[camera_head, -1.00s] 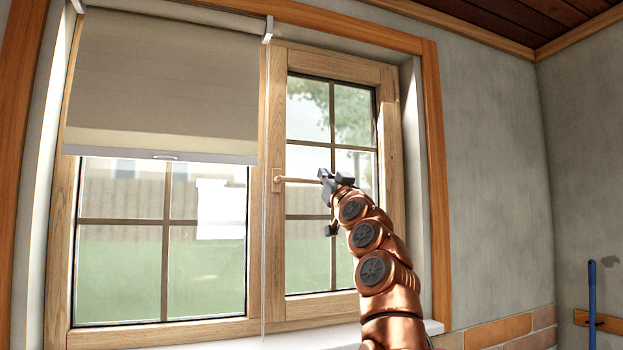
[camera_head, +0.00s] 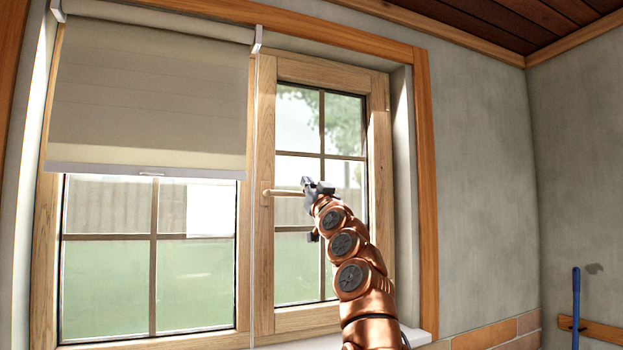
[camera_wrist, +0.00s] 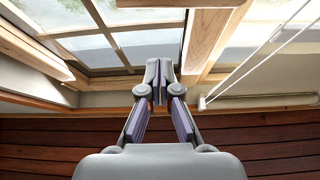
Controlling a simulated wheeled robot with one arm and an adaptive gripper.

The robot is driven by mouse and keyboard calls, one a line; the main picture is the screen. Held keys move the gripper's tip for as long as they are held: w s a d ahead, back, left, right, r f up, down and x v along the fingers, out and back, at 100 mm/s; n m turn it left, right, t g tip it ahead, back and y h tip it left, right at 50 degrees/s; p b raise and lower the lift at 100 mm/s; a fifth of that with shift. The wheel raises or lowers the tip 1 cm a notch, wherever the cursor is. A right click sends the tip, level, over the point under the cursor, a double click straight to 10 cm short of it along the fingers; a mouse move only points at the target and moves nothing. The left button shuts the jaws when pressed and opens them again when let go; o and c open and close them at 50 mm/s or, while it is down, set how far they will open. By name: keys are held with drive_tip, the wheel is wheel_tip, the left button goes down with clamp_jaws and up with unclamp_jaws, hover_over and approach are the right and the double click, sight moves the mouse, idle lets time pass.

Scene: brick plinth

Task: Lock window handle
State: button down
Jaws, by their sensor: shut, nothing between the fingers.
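The window handle (camera_head: 284,193) is a pale, wood-coloured lever on the left stile of the right window sash (camera_head: 265,245). It lies about level, pointing right from its mount, and the sash looks closed. My gripper (camera_head: 308,184) is at the free right end of the handle in the head view and covers its tip. I cannot tell whether they touch. In the wrist view my gripper (camera_wrist: 160,82) has its fingertips together with nothing between them. A pale bar crosses the top edge there, and I cannot tell if it is the handle.
A beige roller blind (camera_head: 150,90) hangs half down over the left pane, with a thin cord (camera_head: 252,150) beside the right sash. A white sill (camera_head: 425,333) runs below. Grey wall (camera_head: 480,200) lies to the right, with a blue pole (camera_head: 576,305).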

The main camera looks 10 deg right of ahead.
drive_tip(key=shift+w+a+f+p, duration=0.15)
drive_tip(key=shift+w+f+p, duration=0.05)
drive_tip(key=shift+w+p, duration=0.7)
drive_tip(key=shift+w+a+f+p, duration=0.2)
drive_tip(key=shift+w+p, duration=0.65)
drive_tip(key=shift+w, duration=0.05)
drive_tip(key=shift+w+a+f+p, duration=0.15)
drive_tip(key=shift+w+f+p, duration=0.05)
drive_tip(key=shift+w+p, duration=0.7)
